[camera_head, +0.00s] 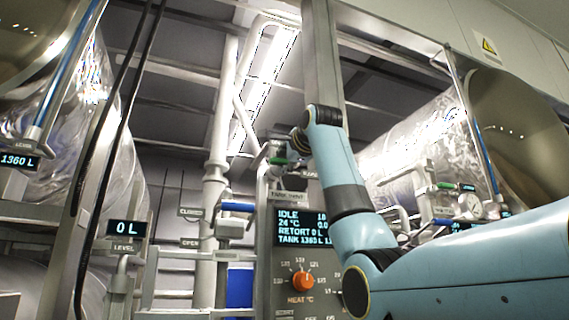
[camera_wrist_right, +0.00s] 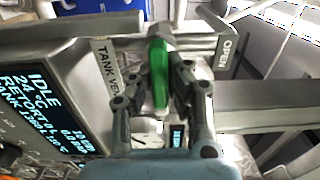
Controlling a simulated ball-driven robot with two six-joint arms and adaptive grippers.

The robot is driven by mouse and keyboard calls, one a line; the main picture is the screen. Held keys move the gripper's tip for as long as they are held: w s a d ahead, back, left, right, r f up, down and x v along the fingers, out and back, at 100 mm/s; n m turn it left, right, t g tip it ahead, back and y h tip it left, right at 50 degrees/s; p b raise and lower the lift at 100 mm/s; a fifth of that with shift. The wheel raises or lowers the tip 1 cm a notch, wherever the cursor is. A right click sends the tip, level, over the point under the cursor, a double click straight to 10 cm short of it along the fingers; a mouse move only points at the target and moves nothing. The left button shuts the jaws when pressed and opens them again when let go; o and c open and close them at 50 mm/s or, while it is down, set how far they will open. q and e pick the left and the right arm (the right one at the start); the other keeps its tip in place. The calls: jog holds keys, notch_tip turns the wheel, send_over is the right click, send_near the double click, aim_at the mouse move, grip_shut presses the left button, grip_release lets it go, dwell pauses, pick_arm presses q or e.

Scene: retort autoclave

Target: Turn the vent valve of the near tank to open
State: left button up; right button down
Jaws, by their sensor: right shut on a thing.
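The vent valve's green handle (camera_wrist_right: 159,68) stands upright in the right wrist view. It lies between a TANK VENT plate (camera_wrist_right: 105,68) on the left and a plate marked OPEN (camera_wrist_right: 228,52) on the right. My right gripper (camera_wrist_right: 160,82) is shut on the green handle, a finger on each side. In the head view the green handle (camera_head: 278,161) shows small above the control panel, with my right gripper (camera_head: 287,153) at it, partly hidden by its own wrist. I cannot tell the valve's setting. My left gripper is out of view.
The control panel (camera_head: 303,228) reads IDLE and has an orange heat knob (camera_head: 303,281). A blue handle (camera_head: 238,207) sits beside CLOSED and OPEN plates. Another green handle (camera_head: 447,186) and a gauge (camera_head: 470,206) are at right. Large metal vessels stand on both sides.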

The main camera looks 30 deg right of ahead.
jog(key=shift+n, duration=0.5)
jog(key=n, duration=0.4)
jog(key=shift+f+p, duration=0.1)
jog(key=shift+p, duration=0.2)
jog(key=n+p, duration=0.1)
jog(key=n, duration=0.3)
jog(key=n+p, duration=0.1)
jog(key=n, duration=0.4)
jog(key=shift+n+p, duration=0.8)
jog(key=shift+n, duration=1.1)
jog(key=shift+f, duration=0.1)
jog(key=c, duration=1.3)
grip_release()
jog(key=v, duration=1.2)
